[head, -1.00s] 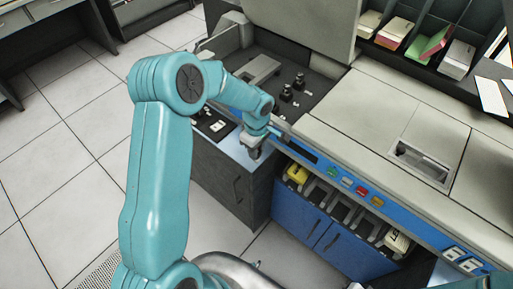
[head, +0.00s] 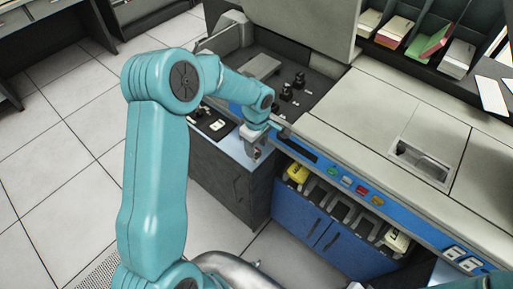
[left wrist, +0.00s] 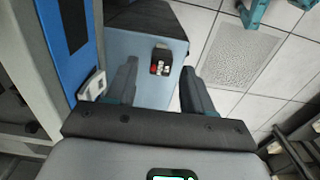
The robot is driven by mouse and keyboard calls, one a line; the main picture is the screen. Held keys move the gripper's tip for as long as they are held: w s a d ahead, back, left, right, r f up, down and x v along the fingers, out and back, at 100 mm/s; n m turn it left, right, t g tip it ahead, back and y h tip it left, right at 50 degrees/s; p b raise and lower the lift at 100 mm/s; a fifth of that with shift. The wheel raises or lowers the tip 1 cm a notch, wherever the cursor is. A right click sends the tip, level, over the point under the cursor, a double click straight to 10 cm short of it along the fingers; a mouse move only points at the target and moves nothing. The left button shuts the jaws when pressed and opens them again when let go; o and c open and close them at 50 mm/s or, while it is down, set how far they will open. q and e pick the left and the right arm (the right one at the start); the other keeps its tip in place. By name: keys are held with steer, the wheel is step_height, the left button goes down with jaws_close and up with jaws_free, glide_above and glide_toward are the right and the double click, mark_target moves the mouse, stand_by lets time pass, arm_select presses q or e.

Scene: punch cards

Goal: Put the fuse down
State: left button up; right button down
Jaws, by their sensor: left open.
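A small dark block with red and white parts, which looks like the fuse (left wrist: 160,62), rests on the light blue top of a cabinet in the left wrist view. My left gripper (left wrist: 158,78) is open, with one finger on each side of the block and a visible gap to both. In the head view the left gripper (head: 257,152) is over the front end of the cabinet top, and the block is too small to make out clearly. My right gripper is not in view.
A dark panel with small parts (head: 213,123) lies behind the gripper on the cabinet top. The blue-fronted machine (head: 340,178), with coloured buttons and a row of card bins below, stands directly to the right. Tiled floor (head: 70,165) is open at left.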

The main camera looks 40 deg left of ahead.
mark_target(257, 150)
arm_select(q)
step_height(257, 150, up, 10)
steer(key=f, duration=0.1)
steer(key=s+d+f+m+h, duration=0.2)
steer(key=s+d+f+m, duration=0.2)
steer(key=d+f, duration=0.3)
steer(key=s+d+f+m+h, duration=0.1)
steer(key=s+d+f+m, duration=0.25)
steer(key=d+f, duration=0.4)
steer(key=s+d+f+m+h, duration=0.1)
steer(key=s+d+f+m, duration=0.3)
steer(key=s+f+m, duration=0.3)
steer(key=s+f, duration=0.1)
steer(key=s, duration=0.4)
steer(key=shift+s+d+f+m, duration=0.15)
steer(key=shift+s+f+m, duration=0.05)
steer(key=shift+f+m, duration=0.15)
steer(key=shift+c, duration=0.9)
steer(key=shift+d, duration=0.15)
